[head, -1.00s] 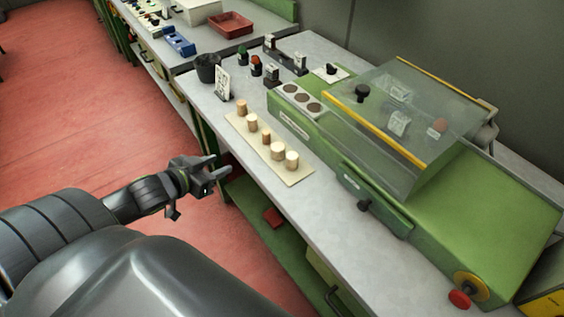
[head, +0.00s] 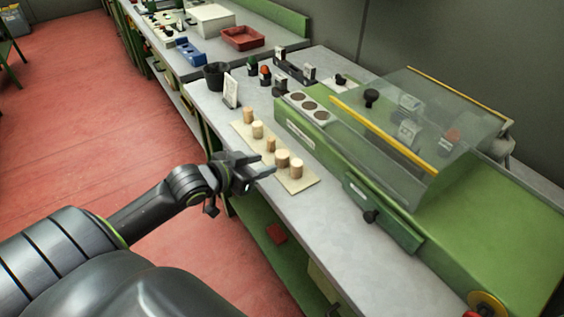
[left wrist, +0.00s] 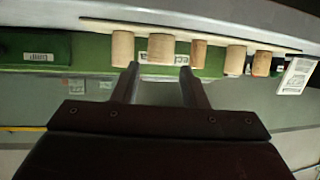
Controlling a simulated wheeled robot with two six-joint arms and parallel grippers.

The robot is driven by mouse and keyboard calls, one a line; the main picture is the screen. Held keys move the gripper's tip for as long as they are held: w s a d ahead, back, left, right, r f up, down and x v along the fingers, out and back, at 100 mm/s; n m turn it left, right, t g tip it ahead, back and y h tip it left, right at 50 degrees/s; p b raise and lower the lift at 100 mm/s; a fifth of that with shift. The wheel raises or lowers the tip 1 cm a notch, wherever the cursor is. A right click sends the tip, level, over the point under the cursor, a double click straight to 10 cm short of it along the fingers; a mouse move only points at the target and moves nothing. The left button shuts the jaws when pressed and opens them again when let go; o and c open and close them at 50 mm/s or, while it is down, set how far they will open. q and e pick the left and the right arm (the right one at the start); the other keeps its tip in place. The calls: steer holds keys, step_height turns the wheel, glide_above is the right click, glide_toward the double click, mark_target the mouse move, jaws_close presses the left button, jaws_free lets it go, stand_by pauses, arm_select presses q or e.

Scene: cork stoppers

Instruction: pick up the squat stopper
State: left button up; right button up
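Several cork stoppers stand upright in a row on a pale board (head: 305,184). The squat stopper (head: 282,159), short and wide, is second from the near end; in the left wrist view it (left wrist: 161,49) lies between the lines of my fingers. A taller stopper (head: 297,168) stands beside it at the near end, and a slimmer one (head: 271,145) on its other side. My left gripper (head: 269,168) is open and empty at the board's near-left edge, its fingers (left wrist: 160,72) pointing at the squat stopper, apparently short of it. My right gripper is not in view.
A green machine with a clear cover (head: 400,130) stands close behind the board. A white card (head: 231,92) and a black cup (head: 215,75) stand past the far end. The grey bench top (head: 318,222) is clear on the near side.

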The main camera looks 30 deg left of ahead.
mark_target(277, 159)
arm_select(q)
steer(key=x, duration=0.8)
steer(key=shift+w, duration=0.15)
steer(key=c, duration=0.6)
